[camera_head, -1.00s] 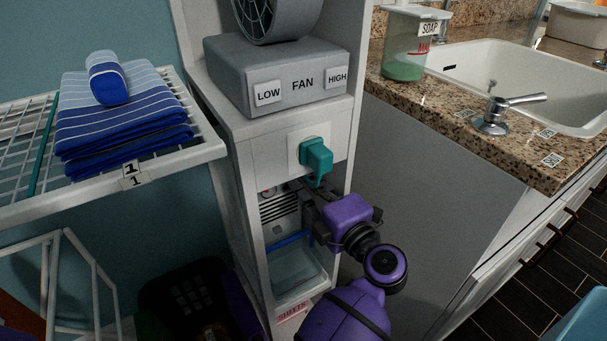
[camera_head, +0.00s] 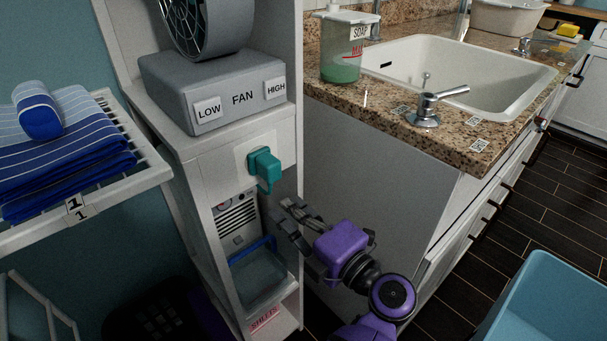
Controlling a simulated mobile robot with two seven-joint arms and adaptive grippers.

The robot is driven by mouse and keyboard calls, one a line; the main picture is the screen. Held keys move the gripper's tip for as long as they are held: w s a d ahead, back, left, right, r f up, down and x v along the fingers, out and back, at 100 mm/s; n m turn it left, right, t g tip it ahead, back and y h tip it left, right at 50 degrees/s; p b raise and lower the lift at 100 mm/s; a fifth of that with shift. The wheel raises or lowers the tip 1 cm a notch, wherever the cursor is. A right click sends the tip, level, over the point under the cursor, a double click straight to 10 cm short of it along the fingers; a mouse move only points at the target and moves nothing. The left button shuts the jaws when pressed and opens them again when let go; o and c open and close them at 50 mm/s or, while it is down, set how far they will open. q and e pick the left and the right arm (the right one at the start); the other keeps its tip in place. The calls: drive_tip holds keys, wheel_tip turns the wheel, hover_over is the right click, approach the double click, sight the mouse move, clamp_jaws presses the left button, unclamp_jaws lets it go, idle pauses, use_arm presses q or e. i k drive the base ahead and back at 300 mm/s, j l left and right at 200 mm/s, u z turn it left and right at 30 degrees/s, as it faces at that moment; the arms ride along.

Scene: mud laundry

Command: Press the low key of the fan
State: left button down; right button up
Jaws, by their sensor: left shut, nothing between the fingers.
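The grey fan (camera_head: 213,89) stands on top of a narrow white cabinet, its round grille cut off by the upper edge. On its front are the white low key (camera_head: 207,109) at the left and the white high key (camera_head: 275,89) at the right. My left gripper (camera_head: 275,209) is shut and empty. It is below the fan, in front of the cabinet's open lower bay and just under the teal plug, well apart from the low key. My right gripper is out of view.
A teal plug (camera_head: 264,168) juts from the cabinet front between the fan and my gripper. A wire shelf (camera_head: 150,166) with folded blue towels is at the left. A granite counter (camera_head: 390,118) with a sink is at the right. A blue bin (camera_head: 548,305) stands lower right.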

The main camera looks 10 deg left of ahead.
sight(210, 109)
drive_tip(key=k+l, duration=0.15)
drive_tip(key=k, duration=0.35)
drive_tip(key=k+l, duration=0.1)
drive_tip(key=k, duration=0.4)
